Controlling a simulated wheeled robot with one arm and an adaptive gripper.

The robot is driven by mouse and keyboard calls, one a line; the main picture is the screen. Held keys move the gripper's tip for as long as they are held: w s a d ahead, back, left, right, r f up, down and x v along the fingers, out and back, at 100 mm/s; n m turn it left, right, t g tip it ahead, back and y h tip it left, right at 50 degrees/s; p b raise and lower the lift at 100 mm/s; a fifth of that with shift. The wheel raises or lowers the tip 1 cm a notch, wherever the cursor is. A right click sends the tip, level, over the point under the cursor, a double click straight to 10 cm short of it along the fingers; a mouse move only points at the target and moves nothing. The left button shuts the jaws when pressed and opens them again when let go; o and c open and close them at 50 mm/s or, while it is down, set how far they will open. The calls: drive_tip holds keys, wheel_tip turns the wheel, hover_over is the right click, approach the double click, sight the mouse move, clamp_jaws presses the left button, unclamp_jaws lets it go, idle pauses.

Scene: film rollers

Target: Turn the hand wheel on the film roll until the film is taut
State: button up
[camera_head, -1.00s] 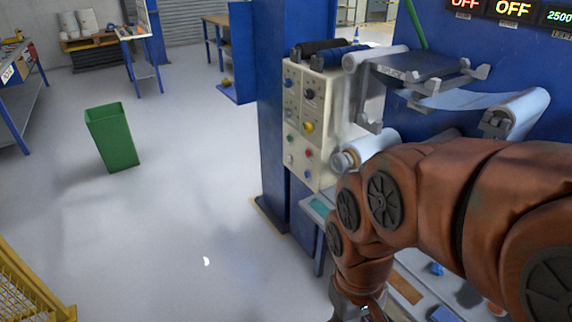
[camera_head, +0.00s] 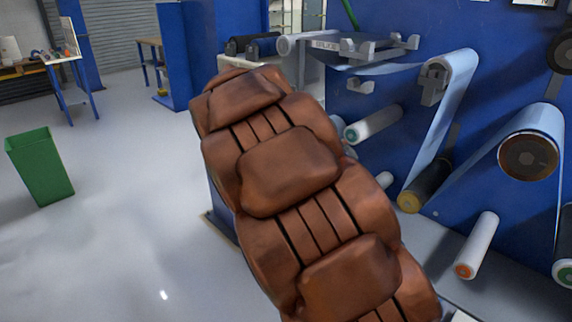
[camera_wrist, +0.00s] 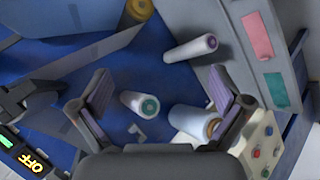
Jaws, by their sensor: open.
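The blue machine (camera_head: 455,110) carries pale film (camera_head: 448,110) that runs over several rollers. A large film roll (camera_head: 530,155) with a brown core is on the right. I cannot pick out a hand wheel for certain. My gripper (camera_wrist: 162,88) shows in the wrist view, its two fingers wide apart and nothing between them in their grasp. Beyond the fingers are a white roller with a teal end (camera_wrist: 141,104) and a thicker roll with a tan core (camera_wrist: 196,121). In the head view my arm hides the gripper and part of the machine.
A white roller with an orange end (camera_head: 478,245) and a yellow-ended black roller (camera_head: 425,187) stick out from the panel. A button panel (camera_wrist: 263,143) is at the right of the wrist view. A green bin (camera_head: 40,165) stands on open floor at the left.

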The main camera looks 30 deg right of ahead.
drive_tip(key=w+d+f+m+t+h+b, duration=0.1)
drive_tip(key=w+f+t+h+b, duration=0.3)
drive_tip(key=w, duration=0.7)
drive_tip(key=w+f+h+b, duration=0.1)
drive_tip(key=w+f+b, duration=0.55)
drive_tip(key=w, duration=0.45)
drive_tip(key=w+d+f+m+t+h+b, duration=0.1)
drive_tip(key=w+f+t+h+b, duration=0.15)
drive_tip(key=w+f+b, duration=0.65)
drive_tip(key=shift+g+h, duration=0.25)
drive_tip(key=shift+g, duration=0.1)
drive_tip(key=shift+w+d+r+p, duration=0.5)
drive_tip(key=shift+w+d+r, duration=0.25)
drive_tip(key=shift+d, duration=0.4)
drive_tip(key=shift+w+d+r+p, duration=0.5)
drive_tip(key=shift+w+d+r, duration=0.15)
drive_tip(key=shift+d, duration=0.5)
drive_tip(key=shift+w+d+r+p, duration=0.5)
drive_tip(key=shift+w+d+r, duration=0.25)
drive_tip(key=shift+d, duration=0.4)
drive_tip(key=shift+f, duration=0.1)
drive_tip(key=c, duration=0.9)
drive_tip(key=shift+a, duration=0.15)
drive_tip(key=shift+c, duration=0.7)
